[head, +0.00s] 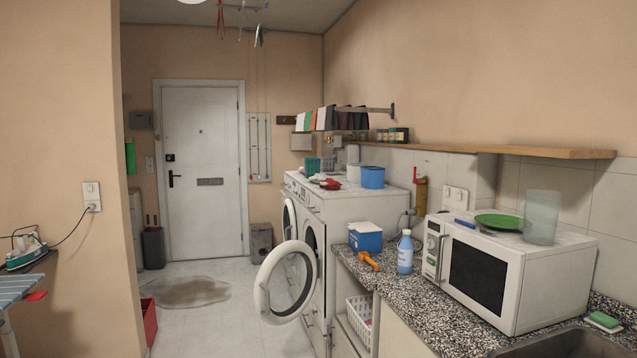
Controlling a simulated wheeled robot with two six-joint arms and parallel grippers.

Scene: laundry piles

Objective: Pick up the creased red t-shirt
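A small red crumpled thing (330,184) lies on top of the white washing machines (352,194), towards their front edge. It looks like cloth, but it is too small to tell whether it is the creased red t-shirt. Another small red piece (36,296) shows at the edge of the ironing board (20,284) at the far left; I cannot tell what it is. Neither of my grippers is in view.
A round washer door (264,298) stands open into the floor space. A brownish puddle or stain (186,291) lies on the tiles. A red bin (149,322) stands by the left wall. A microwave (500,270) and blue bottle (405,252) occupy the right counter.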

